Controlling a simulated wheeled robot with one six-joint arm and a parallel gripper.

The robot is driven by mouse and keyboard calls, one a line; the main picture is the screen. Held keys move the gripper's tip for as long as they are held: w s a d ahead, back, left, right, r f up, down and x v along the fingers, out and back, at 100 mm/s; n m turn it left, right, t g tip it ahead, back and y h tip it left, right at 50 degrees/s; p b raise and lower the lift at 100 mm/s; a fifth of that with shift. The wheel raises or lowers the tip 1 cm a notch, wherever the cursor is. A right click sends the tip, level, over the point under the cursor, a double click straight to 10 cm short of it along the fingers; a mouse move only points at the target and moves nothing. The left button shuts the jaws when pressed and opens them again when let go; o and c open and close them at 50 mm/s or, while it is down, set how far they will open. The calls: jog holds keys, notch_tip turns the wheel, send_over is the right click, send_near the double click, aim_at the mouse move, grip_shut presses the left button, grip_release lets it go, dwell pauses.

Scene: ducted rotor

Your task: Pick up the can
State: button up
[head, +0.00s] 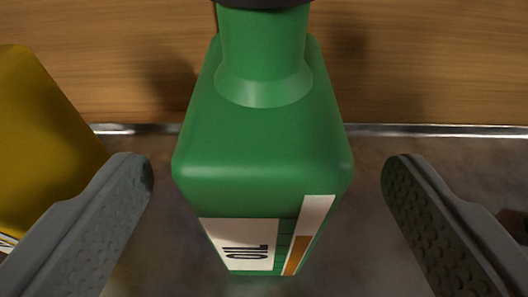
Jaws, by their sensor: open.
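A green oil can (262,150) stands upright in the middle of the head view. It has a square body, a round neck and a dark cap cut off by the top edge. A white label reading "OIL" is on its front, with a white and orange stripe beside it. My gripper (265,180) is open, with one grey finger to the left of the can and one to the right.
A yellow container (40,130) stands at the left, close to my left finger. A wooden panel (420,60) with a metal strip (430,131) along its lower edge is behind the can. A small dark object (513,225) shows at the right edge.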

aim_at(263, 135)
jog(key=shift+x, duration=2.55)
jog(key=shift+a+r, duration=0.1)
jog(key=shift+c, duration=0.4)
grip_shut()
